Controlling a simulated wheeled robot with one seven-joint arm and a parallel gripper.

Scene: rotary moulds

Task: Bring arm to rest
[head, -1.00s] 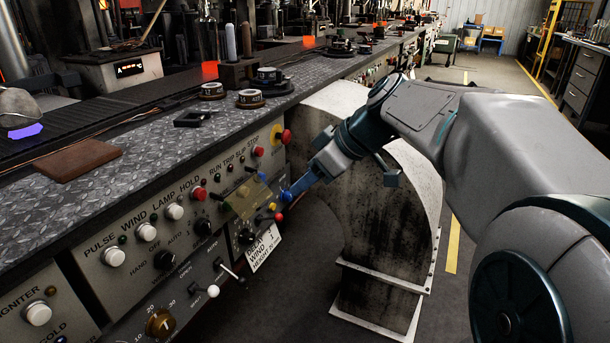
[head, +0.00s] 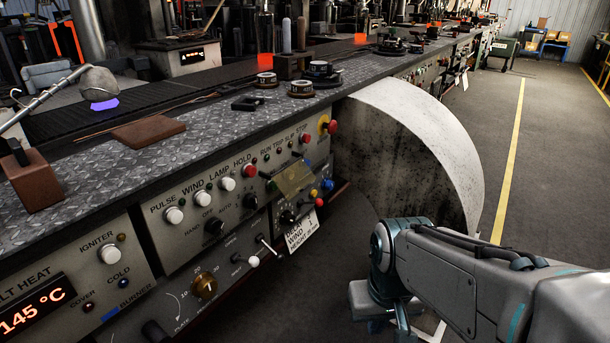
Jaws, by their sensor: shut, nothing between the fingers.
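My arm (head: 465,270) is folded low at the lower right of the head view, its elbow-like end near the lower middle. Its lower links point down beside the grey drum-shaped guard and run off the bottom edge. The fingers of my gripper are out of the picture below, so I see no jaws. The control panel (head: 185,240) with its buttons, knobs and levers is at the left, and my arm stands clear of it to the right.
The bench top (head: 110,180) of tread plate runs along the left and back. The stained grey curved guard (head: 400,140) bulges from the bench just behind my arm. Open floor with a yellow line (head: 510,160) lies at the right.

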